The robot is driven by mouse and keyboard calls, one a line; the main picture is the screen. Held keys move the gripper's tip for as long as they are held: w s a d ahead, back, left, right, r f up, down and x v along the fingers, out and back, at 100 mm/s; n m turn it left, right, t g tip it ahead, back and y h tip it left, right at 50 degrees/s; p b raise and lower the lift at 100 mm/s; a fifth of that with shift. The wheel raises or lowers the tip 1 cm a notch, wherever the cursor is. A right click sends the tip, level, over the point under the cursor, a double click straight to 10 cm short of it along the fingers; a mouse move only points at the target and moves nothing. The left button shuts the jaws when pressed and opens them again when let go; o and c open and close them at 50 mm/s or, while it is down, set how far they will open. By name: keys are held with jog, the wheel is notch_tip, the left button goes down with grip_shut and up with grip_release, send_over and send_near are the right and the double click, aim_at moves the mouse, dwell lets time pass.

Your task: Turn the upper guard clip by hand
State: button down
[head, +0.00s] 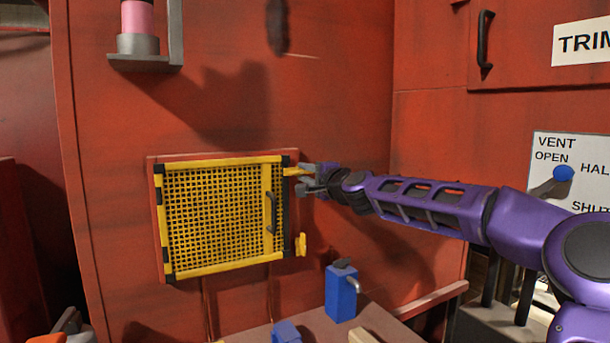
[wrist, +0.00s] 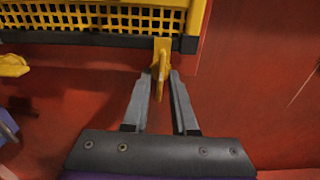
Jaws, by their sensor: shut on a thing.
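The yellow upper guard clip (head: 296,171) sits at the top right corner of the yellow mesh guard (head: 240,268). It lies level in the head view, and its inner end overlaps the guard's dark edge in the wrist view (wrist: 162,47). My gripper (head: 308,173) reaches it from the right. In the wrist view the fingers (wrist: 162,78) stand on either side of the clip's raised yellow grip and are shut on it. The lower guard clip (head: 301,245) stands upright beside the guard's lower right edge, apart from my gripper; it also shows in the wrist view (wrist: 13,65).
The guard has a dark handle (head: 271,212) near its right side. Below, a bench (head: 265,332) bears a blue box with a lever (head: 341,297) and another blue item (head: 286,332). A vent sign with a blue-knobbed lever (head: 563,174) is at the right.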

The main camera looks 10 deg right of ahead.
jog(key=shift+d+f, duration=0.15)
jog(key=shift+f, duration=0.1)
jog(key=c, duration=1)
grip_release()
jog(key=shift+r, duration=0.15)
jog(key=shift+s, duration=0.15)
jog(key=v, duration=1.7)
jog(key=shift+s, duration=0.1)
